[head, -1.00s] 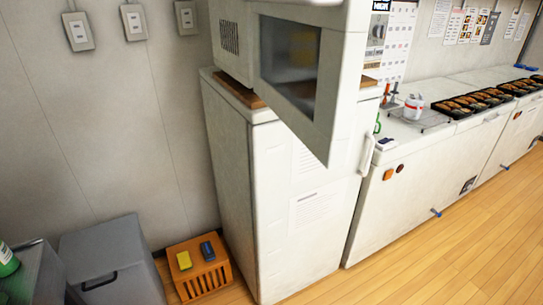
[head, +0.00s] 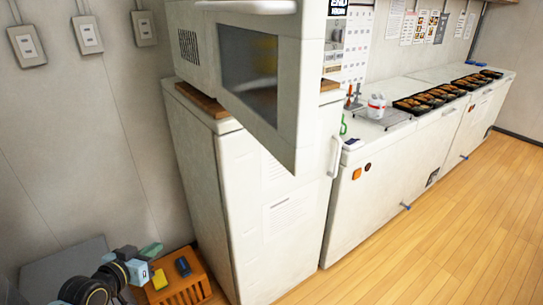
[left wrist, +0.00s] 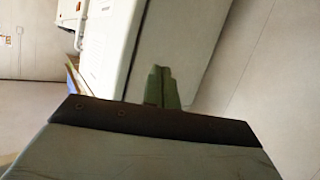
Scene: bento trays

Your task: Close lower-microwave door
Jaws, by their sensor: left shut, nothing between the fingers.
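The lower microwave (head: 189,45) stands on a tall white fridge-like cabinet. Its white door (head: 287,95) with a dark window is open and swung out past the cabinet's front, with one lower corner jutting out. The door hides the microwave's inside. My left gripper (head: 150,256) is at the lower left of the head view, well below and left of the door, not touching it. Its green fingers (left wrist: 161,88) show together, shut and empty, in the left wrist view, with a pale cabinet-like surface beyond. My right gripper is not in view.
The white cabinet (head: 200,160) has a vertical handle (head: 335,157). An orange slatted crate (head: 190,287) with a yellow and a dark item on top stands by its left side, near my left gripper. A counter with food trays (head: 430,101) runs to the right. Wooden floor (head: 450,220) in front is clear.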

